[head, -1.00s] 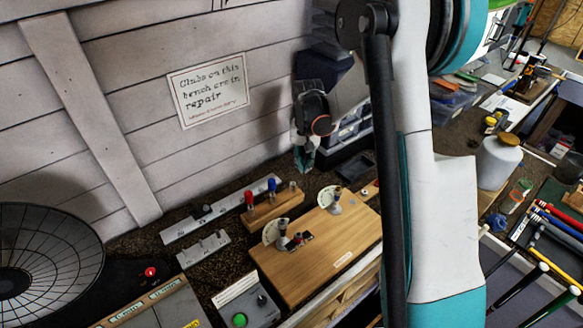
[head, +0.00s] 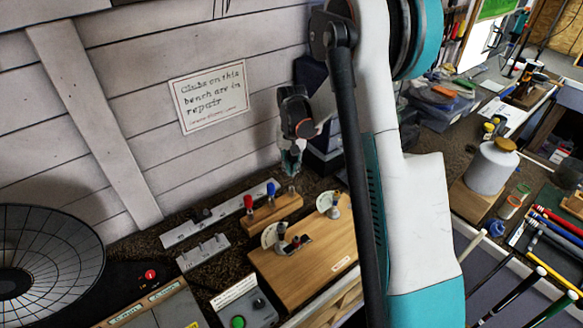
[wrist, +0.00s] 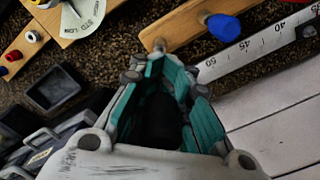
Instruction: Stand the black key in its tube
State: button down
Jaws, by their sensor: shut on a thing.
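My gripper (head: 291,165) is above the right end of the small wooden key block (head: 262,218). In the wrist view its teal fingers (wrist: 172,80) are closed around a dark shape, the black key (wrist: 160,115), which is mostly hidden in shadow. The grey metal tube (head: 292,191) at the block's right end stands just below the fingertips in the head view. In the wrist view the tube (wrist: 159,45) shows just beyond the fingertips. I cannot tell whether the key touches the tube. The red key (head: 248,202) and blue key (head: 270,190) stand in the block.
A metal rule (head: 200,225) lies behind the block, near the wall. A wooden board (head: 310,250) with dial fittings lies in front. Dark bins (wrist: 55,90) sit to the left in the wrist view. A control box with a green button (head: 237,322) is at the front.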

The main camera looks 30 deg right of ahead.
jog(key=shift+f+b, duration=2.1)
jog(key=shift+f, duration=0.75)
jog(key=shift+b, duration=0.7)
jog(key=shift+f+b, duration=0.95)
jog(key=shift+f, duration=0.2)
jog(key=c, duration=1.4)
grip_release()
notch_tip(320, 180, up, 12)
